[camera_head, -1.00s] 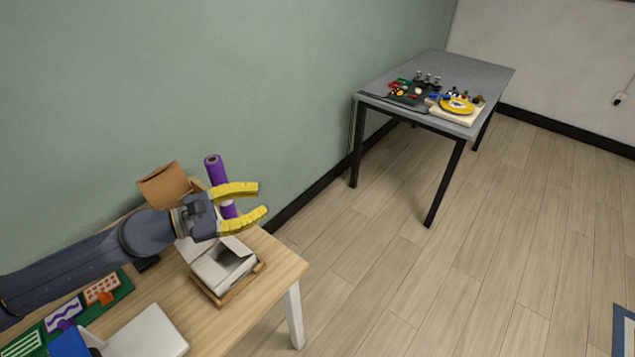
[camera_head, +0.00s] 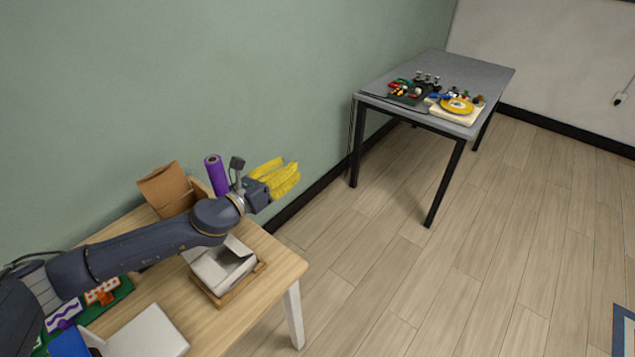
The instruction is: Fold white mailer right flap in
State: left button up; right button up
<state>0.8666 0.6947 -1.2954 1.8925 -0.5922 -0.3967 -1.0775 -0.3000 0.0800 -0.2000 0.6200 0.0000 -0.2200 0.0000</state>
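The white mailer (camera_head: 218,270) is a small box on a wooden tray (camera_head: 223,299) near the right end of the wooden table. A raised white flap (camera_head: 238,245) shows at its far right side, and its inside looks grey. My arm covers part of its far left side, so the other flaps are hard to tell. My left gripper (camera_head: 283,177) has yellow fingers and is beyond the mailer, past the table's back right edge. Its fingers lie close together with nothing visible between them. My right gripper is not in view.
A purple roll (camera_head: 215,174) stands upright just left of the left gripper. An open brown carton (camera_head: 168,190) is behind my arm. A white panel (camera_head: 147,333) and a green mat (camera_head: 117,301) lie at front left. A grey table (camera_head: 440,75) stands far off.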

pick_arm(q)
jog(key=w+d+f+n+y, duration=0.5)
jog(key=d+f+n, duration=0.3)
jog(key=f+n, duration=0.1)
jog(key=shift+f+n+g+y, duration=0.3)
jog(key=shift+n+g, duration=0.1)
jog(key=shift+n, duration=0.3)
jog(key=shift+c, duration=0.5)
